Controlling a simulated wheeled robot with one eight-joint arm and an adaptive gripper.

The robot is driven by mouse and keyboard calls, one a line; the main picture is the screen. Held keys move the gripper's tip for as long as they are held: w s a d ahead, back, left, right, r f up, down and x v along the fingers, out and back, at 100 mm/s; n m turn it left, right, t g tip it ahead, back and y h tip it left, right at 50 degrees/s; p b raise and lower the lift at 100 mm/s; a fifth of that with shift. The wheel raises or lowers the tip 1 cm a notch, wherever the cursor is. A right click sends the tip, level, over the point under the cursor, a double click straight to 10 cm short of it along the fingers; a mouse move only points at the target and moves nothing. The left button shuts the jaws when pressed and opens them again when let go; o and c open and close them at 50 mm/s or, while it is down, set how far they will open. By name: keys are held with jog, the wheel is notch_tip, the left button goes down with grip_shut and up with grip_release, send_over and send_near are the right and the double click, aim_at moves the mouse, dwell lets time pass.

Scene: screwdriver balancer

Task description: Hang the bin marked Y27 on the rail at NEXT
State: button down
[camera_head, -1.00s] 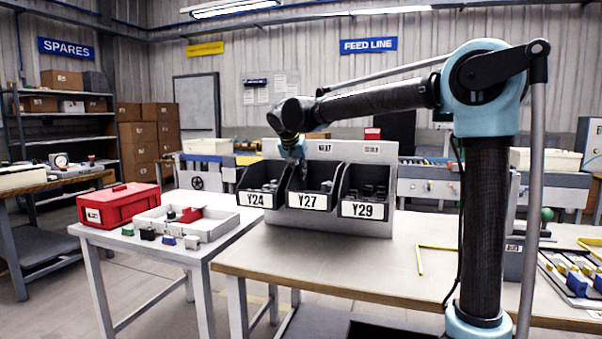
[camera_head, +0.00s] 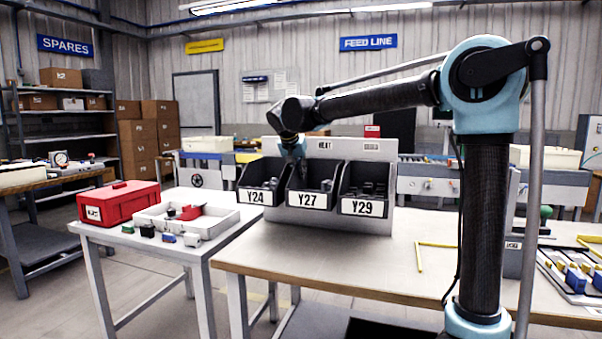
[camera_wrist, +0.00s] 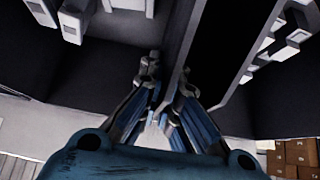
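The bin marked Y27 (camera_head: 308,200) is the middle of three black bins in front of a grey upright panel (camera_head: 337,226). The label NEXT (camera_head: 323,145) is on the panel's top edge, above and a little right of Y27. My gripper (camera_head: 298,154) is at the upper back left of Y27, close to the gap between it and Y24. In the wrist view my gripper's fingers (camera_wrist: 166,75) lie near a thin dark bin wall (camera_wrist: 190,50), seemingly one on each side. Whether they press on it is unclear. Y27's hanging edge is hidden.
The bin Y24 (camera_head: 257,197) is close on the left and the bin Y29 (camera_head: 362,207) close on the right; both hold parts. The table (camera_head: 350,260) in front is mostly clear. A red box (camera_head: 118,203) and a white tray (camera_head: 187,217) stand on the left table.

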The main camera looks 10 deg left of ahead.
jog(key=c, duration=1.7)
grip_release()
jog(key=shift+f, duration=0.1)
jog(key=v, duration=1.1)
jog(key=shift+s+r, duration=0.2)
jog(key=shift+r, duration=0.2)
